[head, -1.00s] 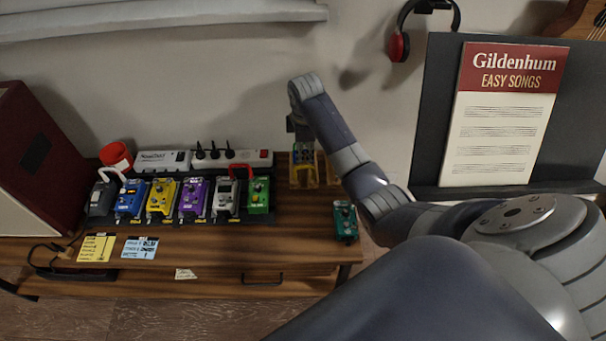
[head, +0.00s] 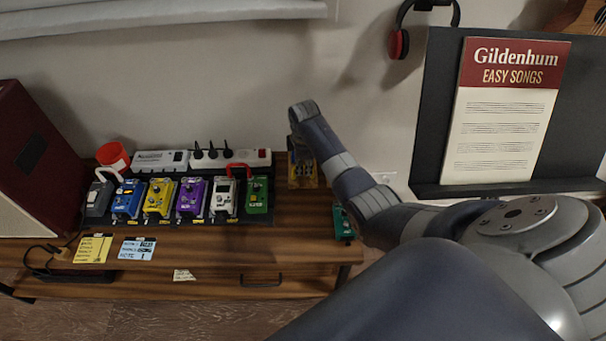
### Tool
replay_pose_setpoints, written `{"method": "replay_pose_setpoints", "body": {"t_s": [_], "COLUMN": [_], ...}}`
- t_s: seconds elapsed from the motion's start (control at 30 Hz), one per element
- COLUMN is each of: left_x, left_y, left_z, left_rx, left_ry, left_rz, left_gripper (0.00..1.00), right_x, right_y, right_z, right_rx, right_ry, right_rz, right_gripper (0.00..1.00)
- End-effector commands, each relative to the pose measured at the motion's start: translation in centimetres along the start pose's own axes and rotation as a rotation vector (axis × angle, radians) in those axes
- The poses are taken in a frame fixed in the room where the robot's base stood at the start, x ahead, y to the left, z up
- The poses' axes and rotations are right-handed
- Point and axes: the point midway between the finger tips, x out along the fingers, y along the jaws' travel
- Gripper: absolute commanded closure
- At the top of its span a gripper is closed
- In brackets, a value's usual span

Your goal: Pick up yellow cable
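I cannot clearly make out a separate yellow cable. My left gripper is out of view.
The wooden table (head: 215,245) carries a row of several pedals, including a yellow one (head: 160,198). A teal pedal (head: 343,224) sits at the right edge. A music stand (head: 432,130) rises at right.

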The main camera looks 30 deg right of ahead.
Motion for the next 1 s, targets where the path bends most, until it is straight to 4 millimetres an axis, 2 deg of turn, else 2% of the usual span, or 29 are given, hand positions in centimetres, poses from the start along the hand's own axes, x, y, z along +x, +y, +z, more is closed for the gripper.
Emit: {"method": "replay_pose_setpoints", "body": {"t_s": [0.07, 0.2, 0.23, 0.67, 0.87, 0.97, 1.0], "left_x": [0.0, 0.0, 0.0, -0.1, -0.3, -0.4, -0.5], "left_y": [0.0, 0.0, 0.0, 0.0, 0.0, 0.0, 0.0], "left_z": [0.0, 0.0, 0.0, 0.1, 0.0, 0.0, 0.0], "left_rx": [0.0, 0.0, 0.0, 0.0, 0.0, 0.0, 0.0], "left_ry": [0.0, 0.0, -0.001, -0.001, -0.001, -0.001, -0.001], "left_rz": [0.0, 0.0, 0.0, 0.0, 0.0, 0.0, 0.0], "left_gripper": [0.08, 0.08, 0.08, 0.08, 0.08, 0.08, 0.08], "right_x": [0.0, 0.0, 0.0, -0.3, -2.1, -3.9, -3.7], "right_y": [0.0, 0.0, 0.0, 0.1, 0.5, 1.0, 0.1], "right_z": [0.0, 0.0, 0.0, 0.0, 0.0, 0.0, 0.1], "right_rx": [0.0, 0.0, 0.0, 0.001, 0.001, 0.001, -0.001], "right_ry": [0.0, 0.0, 0.0, 0.0, 0.001, 0.001, -0.002], "right_rz": [0.0, 0.0, 0.0, 0.001, 0.003, 0.006, -0.001], "right_gripper": [0.67, 0.99, 1.0, 1.0, 1.0, 1.0, 1.0]}}
